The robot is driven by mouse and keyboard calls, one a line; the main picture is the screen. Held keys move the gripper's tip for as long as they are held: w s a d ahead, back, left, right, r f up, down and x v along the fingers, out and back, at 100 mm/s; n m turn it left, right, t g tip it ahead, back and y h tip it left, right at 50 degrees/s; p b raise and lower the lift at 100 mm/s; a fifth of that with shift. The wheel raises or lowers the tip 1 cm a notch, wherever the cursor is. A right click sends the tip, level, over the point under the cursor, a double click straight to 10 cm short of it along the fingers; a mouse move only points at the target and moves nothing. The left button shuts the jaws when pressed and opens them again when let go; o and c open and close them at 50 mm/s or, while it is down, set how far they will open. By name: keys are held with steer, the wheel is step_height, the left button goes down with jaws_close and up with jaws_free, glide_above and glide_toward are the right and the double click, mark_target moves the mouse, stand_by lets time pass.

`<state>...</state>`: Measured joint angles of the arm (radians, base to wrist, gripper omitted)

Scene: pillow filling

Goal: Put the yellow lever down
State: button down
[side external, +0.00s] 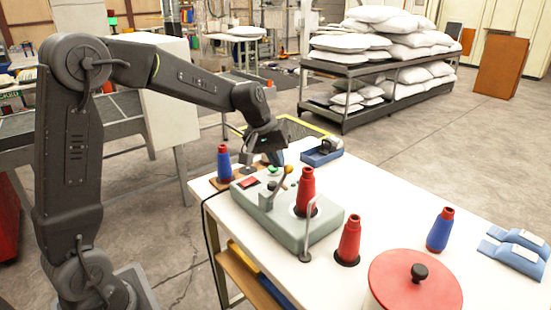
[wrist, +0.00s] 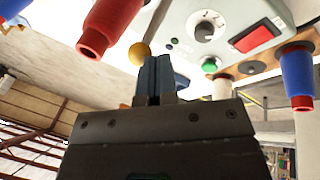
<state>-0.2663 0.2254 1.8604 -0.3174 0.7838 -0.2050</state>
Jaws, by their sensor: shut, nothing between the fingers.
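The yellow lever (side external: 288,171) is a ball knob on a thin rod, standing tilted up from the grey-green control box (side external: 325,231). In the wrist view its yellow knob (wrist: 139,54) is right beside the fingertips, on their left; I cannot tell whether they touch. My gripper (side external: 275,161) is above the back of the box, close to the knob. In the wrist view my gripper (wrist: 155,62) has its two fingers together with nothing between them.
On the box are a red thread cone (side external: 306,190), a red button (wrist: 258,35), a dial (wrist: 208,26) and a green button (wrist: 210,64). A red cone (side external: 348,240), a blue cone (side external: 439,230) and a red-lidded pot (side external: 415,285) stand on the white table.

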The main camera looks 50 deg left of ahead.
steer(key=w+f+g, duration=0.1)
steer(key=g, duration=0.1)
steer(key=w+f+g, duration=0.1)
steer(key=w+g, duration=0.1)
steer(key=w+f+g, duration=0.1)
steer(key=g, duration=0.1)
steer(key=shift+w+f, duration=0.25)
steer(key=shift+w, duration=0.05)
steer(key=shift+w+f, duration=0.25)
steer(key=shift+f, duration=0.15)
steer(key=shift+s, duration=0.1)
stand_by(0.4)
